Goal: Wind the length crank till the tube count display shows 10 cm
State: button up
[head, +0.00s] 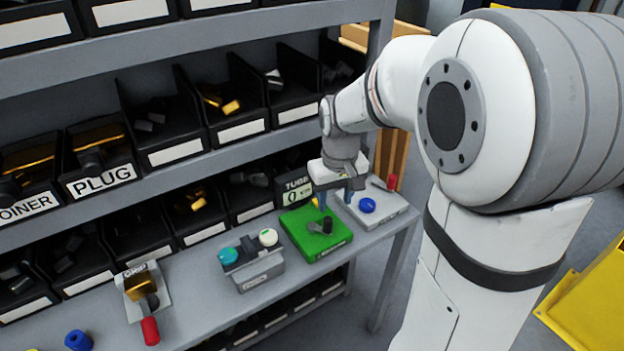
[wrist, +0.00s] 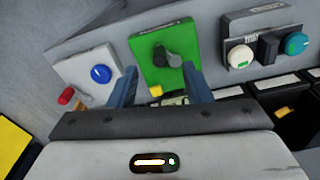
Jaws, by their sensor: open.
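A green box (head: 302,240) with a dark crank (head: 326,224) on top stands on the bench; its front label is too small to read. In the wrist view the crank (wrist: 168,54) shows on the green plate (wrist: 150,72). The tube count display (head: 294,196) stands behind the box and reads 0 cm; its right part is hidden by my gripper. My gripper (head: 336,204) is open and empty, above the back right of the green box. In the wrist view its blue fingers (wrist: 160,70) stand apart, with the crank seen beyond the gap, not held.
A grey box (head: 385,213) with a blue knob (head: 367,205) and red-ended lever stands right. A grey box with teal and white buttons (head: 255,266) stands left. A red-handled grip fixture (head: 150,329) is farther left. Bins (head: 160,135) fill the shelves behind.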

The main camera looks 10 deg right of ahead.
send_over(328, 219)
jog(key=shift+n+g, duration=0.3)
jog(key=shift+g, duration=0.1)
notch_tip(328, 219, down, 5)
jog(key=shift+f, duration=0.15)
notch_tip(328, 219, down, 8)
jog(key=shift+r, duration=0.15)
jog(key=shift+c, duration=0.2)
grip_shut()
